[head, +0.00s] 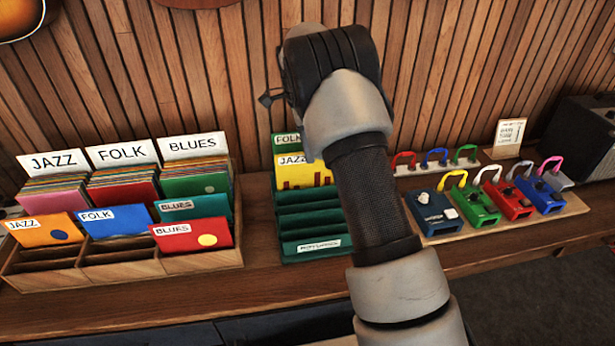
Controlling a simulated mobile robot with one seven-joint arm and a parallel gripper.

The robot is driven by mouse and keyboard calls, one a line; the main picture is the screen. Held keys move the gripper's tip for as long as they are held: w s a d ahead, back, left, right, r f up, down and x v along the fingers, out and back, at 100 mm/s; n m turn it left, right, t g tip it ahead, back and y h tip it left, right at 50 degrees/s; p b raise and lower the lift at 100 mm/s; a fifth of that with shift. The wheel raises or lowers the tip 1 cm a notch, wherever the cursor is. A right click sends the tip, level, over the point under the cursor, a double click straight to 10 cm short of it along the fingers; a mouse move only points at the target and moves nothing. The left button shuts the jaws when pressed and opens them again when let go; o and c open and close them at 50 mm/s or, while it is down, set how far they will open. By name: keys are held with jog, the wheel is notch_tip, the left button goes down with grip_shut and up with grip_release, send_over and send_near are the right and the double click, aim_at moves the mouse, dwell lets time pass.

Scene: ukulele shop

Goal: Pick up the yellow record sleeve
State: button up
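The yellow record sleeve (301,176) stands in a green slotted rack (312,245) on the wooden counter. It bears a white JAZZ label and red bar shapes. A green sleeve (287,143) labelled FOLK stands behind it. My arm covers the right edge of the yellow sleeve. My gripper (268,97) shows only as a small dark tip left of my wrist, in front of the slatted wall and above the rack in the picture. It appears apart from the sleeve. Whether its fingers are open or shut is hidden.
Left of the rack, a wooden crate (125,270) holds JAZZ, FOLK and BLUES sleeves. Right of my arm, coloured pedals (510,199) with handles stand on a board. A small sign (508,137) and dark amplifier (587,135) are farther right. The counter front (170,300) is clear.

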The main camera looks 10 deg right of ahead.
aim_at(308, 176)
jog(key=shift+w+d+f, duration=0.1)
jog(key=shift+f, duration=1.35)
jog(key=shift+d+f, duration=0.1)
jog(key=shift+f, duration=1.35)
grip_shut()
